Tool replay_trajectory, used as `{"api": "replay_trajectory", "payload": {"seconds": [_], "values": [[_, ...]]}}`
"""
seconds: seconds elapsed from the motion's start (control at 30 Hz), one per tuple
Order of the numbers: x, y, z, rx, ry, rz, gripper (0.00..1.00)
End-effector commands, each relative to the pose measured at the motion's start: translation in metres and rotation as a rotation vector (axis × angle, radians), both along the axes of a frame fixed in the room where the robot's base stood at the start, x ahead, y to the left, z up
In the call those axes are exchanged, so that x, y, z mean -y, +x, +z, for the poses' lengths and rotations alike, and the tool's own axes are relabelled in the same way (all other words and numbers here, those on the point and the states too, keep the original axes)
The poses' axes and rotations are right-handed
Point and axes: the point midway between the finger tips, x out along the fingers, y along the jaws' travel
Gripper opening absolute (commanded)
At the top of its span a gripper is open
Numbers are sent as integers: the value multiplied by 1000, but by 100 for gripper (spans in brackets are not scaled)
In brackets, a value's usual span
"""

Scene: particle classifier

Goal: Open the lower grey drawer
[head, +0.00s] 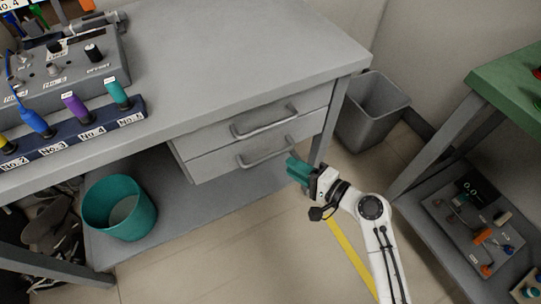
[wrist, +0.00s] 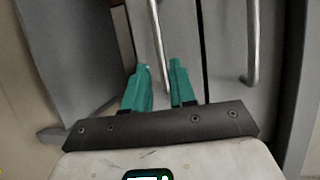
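The lower grey drawer (head: 215,165) is under the workbench, its front in line with the upper drawer; it appears closed. Its curved bar handle (head: 267,153) is to the left of my gripper (head: 291,165) in the head view. In the wrist view the lower handle (wrist: 158,48) runs lengthwise and its near end lies between the teal fingertips (wrist: 160,66). My fingers are apart, and no grip on the handle shows. Whether either finger touches the handle cannot be told.
The upper drawer's handle (head: 264,122) is close above; it also shows in the wrist view (wrist: 252,45). A bench leg (head: 325,125) and a grey bin (head: 372,110) stand to the right. A teal bucket (head: 120,207) sits on the lower shelf. Open floor lies in front.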

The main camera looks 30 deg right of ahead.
Motion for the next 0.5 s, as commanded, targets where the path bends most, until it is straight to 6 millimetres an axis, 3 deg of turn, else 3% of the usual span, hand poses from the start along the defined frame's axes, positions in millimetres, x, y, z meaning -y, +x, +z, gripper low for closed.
{"api": "replay_trajectory", "payload": {"seconds": [0.3,0.5], "values": [[-23,53,-11,2,-3,5,25],[-31,72,-15,0,-3,4,25]]}}
